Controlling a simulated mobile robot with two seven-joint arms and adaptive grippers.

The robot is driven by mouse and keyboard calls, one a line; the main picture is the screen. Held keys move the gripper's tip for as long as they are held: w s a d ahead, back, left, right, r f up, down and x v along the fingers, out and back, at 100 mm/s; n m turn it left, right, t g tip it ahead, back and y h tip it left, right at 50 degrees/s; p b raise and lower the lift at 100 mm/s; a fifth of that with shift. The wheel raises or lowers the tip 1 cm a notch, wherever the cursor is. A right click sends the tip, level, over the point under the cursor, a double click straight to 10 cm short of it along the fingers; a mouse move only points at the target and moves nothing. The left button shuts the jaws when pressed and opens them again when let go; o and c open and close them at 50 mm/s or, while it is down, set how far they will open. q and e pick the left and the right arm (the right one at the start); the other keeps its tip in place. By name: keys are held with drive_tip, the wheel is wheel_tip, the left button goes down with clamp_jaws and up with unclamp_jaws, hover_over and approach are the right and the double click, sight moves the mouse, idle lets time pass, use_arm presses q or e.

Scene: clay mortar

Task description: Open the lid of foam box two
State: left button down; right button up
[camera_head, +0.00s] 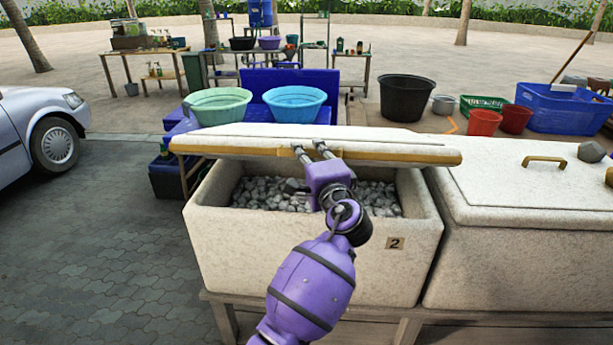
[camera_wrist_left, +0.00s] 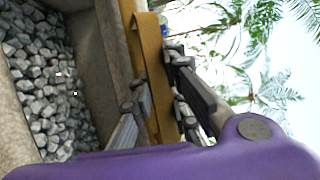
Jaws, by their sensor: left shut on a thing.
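Foam box two (camera_head: 250,245) is a speckled white box with a "2" label (camera_head: 395,243) on its front. Its lid (camera_head: 240,131) is raised at the front and tilted back, with a yellow-brown strip along the front edge. Grey-white chunks (camera_head: 262,194) show inside through the gap. My left gripper (camera_head: 310,150) is shut on the lid's front edge, near its middle. In the left wrist view, my left gripper's fingers (camera_wrist_left: 158,97) lie on both sides of the yellow-brown strip (camera_wrist_left: 150,55). My right gripper is not in view.
A second foam box with a closed lid (camera_head: 530,185) and yellow handle stands close on the right. Behind the lid are a green basin (camera_head: 219,108), a blue basin (camera_head: 294,104) and a black tub (camera_head: 406,98). A car (camera_head: 40,130) stands at left. Paving left of the box is clear.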

use_arm(q)
drive_tip(key=w+r+p, duration=0.2)
drive_tip(key=w+r, duration=0.6)
drive_tip(key=r, duration=0.6)
drive_tip(key=c, duration=1.7)
unclamp_jaws()
drive_tip(key=v, duration=1.2)
drive_tip(key=shift+r, duration=0.1)
drive_tip(key=shift+s, duration=0.1)
